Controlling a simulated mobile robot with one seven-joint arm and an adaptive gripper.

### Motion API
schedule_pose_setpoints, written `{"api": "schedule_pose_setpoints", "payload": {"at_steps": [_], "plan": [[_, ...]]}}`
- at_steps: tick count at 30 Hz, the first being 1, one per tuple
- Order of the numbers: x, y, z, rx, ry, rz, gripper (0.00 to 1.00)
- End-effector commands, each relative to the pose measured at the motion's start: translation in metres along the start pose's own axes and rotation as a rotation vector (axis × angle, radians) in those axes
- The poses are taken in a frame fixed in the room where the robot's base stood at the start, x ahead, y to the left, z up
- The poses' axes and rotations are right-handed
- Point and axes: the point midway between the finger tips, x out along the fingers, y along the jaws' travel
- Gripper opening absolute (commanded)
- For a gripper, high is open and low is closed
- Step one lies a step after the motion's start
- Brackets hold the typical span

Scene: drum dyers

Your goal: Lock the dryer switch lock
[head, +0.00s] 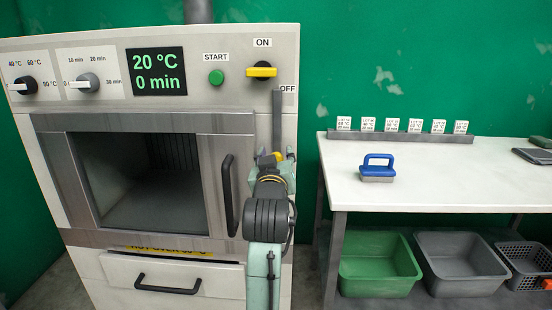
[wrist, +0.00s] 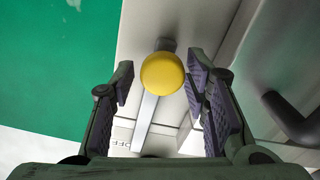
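The dryer (head: 150,60) stands at left in the head view, with a yellow rotary switch (head: 262,71) lying level between the ON label above and the OFF label at lower right. A grey lever (head: 277,115) hangs down the panel's right edge below OFF. In the wrist view the lever (wrist: 147,120) carries a round yellow knob (wrist: 162,73). My gripper (wrist: 160,84) is open, its fingers on either side of the knob with visible gaps. In the head view my arm partly hides the lever's lower end.
The dryer's door handle (head: 230,195) is close to the left of my arm. A white table (head: 450,185) at right holds a blue-handled tool (head: 377,168) and a rack of cards (head: 400,136). Green (head: 380,270) and grey (head: 460,270) bins sit below.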

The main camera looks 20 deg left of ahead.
Motion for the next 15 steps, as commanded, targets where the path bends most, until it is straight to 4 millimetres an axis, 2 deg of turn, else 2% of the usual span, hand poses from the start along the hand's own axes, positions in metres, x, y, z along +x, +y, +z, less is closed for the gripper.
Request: {"api": "schedule_pose_setpoints", "payload": {"at_steps": [10,15], "plan": [[0.000,-0.001,0.002,0.000,-0.004,-0.001,0.49],[-0.016,-0.001,0.002,-0.001,-0.003,-0.002,0.49]]}}
